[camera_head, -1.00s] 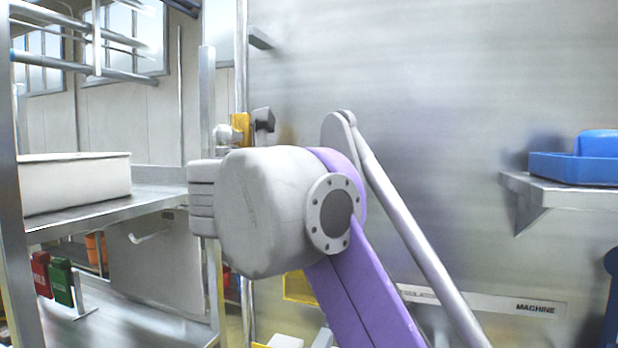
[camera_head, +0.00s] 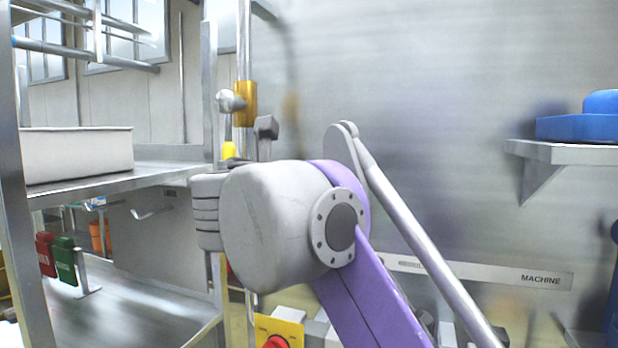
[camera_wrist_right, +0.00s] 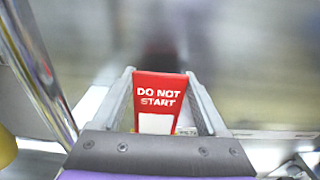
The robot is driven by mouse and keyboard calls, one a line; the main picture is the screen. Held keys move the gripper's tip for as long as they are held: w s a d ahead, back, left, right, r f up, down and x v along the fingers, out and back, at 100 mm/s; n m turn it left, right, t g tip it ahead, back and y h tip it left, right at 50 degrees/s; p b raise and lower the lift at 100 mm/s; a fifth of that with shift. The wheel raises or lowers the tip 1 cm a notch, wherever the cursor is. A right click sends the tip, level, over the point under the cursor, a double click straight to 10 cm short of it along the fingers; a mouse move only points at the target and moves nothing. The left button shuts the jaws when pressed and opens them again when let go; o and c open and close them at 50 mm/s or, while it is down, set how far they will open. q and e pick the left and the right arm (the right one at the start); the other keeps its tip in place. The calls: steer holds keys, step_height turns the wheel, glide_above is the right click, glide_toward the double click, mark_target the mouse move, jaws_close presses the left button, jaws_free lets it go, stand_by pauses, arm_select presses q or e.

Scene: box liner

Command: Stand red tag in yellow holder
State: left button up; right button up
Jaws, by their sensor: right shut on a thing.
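A red tag (camera_wrist_right: 158,98) with white "DO NOT START" lettering and a white patch stands upright in the right wrist view. My right gripper (camera_wrist_right: 162,92) is shut on it, with a finger along each side. In the head view, my right arm fills the middle and the tag in my gripper does not show. No yellow thing can be told for certain as the holder. A yellow panel (camera_head: 292,327) with a red knob is at the bottom of the head view. A yellow piece (camera_wrist_right: 5,147) is cut off at the wrist view's left edge. My left gripper is not in view.
A red tag (camera_head: 45,254) and a green tag (camera_head: 65,261) are on a rack at left. A white bin (camera_head: 75,155) stands on a metal shelf (camera_head: 150,172). A vertical pole carries a yellow clamp (camera_head: 244,104). A blue bin (camera_head: 575,128) sits on the right shelf.

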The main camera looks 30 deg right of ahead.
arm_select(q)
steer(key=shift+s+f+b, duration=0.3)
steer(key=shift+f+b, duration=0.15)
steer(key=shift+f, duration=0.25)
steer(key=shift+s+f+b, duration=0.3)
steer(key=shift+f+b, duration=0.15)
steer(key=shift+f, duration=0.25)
arm_select(e)
steer(key=shift+f, duration=1.95)
steer(key=o, duration=1.2)
steer(key=shift+o, duration=0.2)
steer(key=shift+a, duration=0.1)
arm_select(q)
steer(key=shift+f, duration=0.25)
arm_select(e)
steer(key=v, duration=1)
steer(key=shift+s+a, duration=0.2)
steer(key=shift+s, duration=0.05)
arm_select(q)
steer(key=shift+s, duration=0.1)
